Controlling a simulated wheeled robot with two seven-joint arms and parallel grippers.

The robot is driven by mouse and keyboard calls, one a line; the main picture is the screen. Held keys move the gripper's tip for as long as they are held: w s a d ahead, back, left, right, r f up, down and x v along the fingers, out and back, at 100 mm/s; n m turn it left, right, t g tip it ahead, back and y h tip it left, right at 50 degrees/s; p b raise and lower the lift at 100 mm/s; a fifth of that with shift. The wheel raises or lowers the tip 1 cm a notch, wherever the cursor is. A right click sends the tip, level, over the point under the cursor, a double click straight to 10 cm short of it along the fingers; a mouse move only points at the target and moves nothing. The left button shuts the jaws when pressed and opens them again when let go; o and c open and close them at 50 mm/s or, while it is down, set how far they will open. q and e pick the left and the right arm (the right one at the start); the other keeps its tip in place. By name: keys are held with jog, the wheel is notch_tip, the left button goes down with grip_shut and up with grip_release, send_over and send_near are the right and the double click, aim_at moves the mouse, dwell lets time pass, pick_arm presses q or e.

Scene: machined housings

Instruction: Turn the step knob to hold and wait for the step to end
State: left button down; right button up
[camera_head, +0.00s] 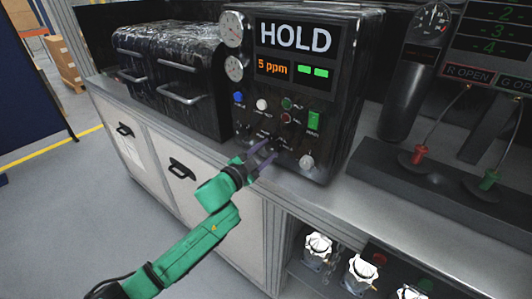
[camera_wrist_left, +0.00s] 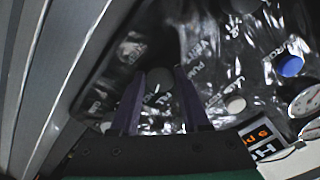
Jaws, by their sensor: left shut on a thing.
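The black control box (camera_head: 345,105) stands on the bench. Its screen (camera_head: 296,38) reads HOLD in large white letters, with "5 ppm" in orange and two green bars beside it. My left gripper (camera_head: 264,156) reaches the lower front of the box. In the left wrist view its two dark fingers (camera_wrist_left: 160,98) stand on either side of a dark round knob (camera_wrist_left: 160,76), which I take as the step knob. The gripper is shut on it. The knob's pointer and most of its label cannot be read. My right gripper is not in view.
Blue (camera_head: 238,97) and white (camera_head: 262,104) buttons, a green switch (camera_head: 314,121) and a pale knob (camera_head: 307,162) surround the gripper. Gauges (camera_head: 232,30) sit on the box's left edge. A black case with handles (camera_head: 165,75) stands left. Red (camera_head: 418,155) and green (camera_head: 489,179) levers stand right.

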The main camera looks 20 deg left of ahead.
pick_arm(q)
jog(key=shift+m, duration=0.3)
jog(key=shift+c, duration=1.9)
grip_release()
jog(key=b+v, duration=0.3)
jog(key=v, duration=1.1)
jog(key=shift+s+b, duration=0.25)
jog(key=shift+b, duration=0.1)
jog(key=shift+f, duration=0.15)
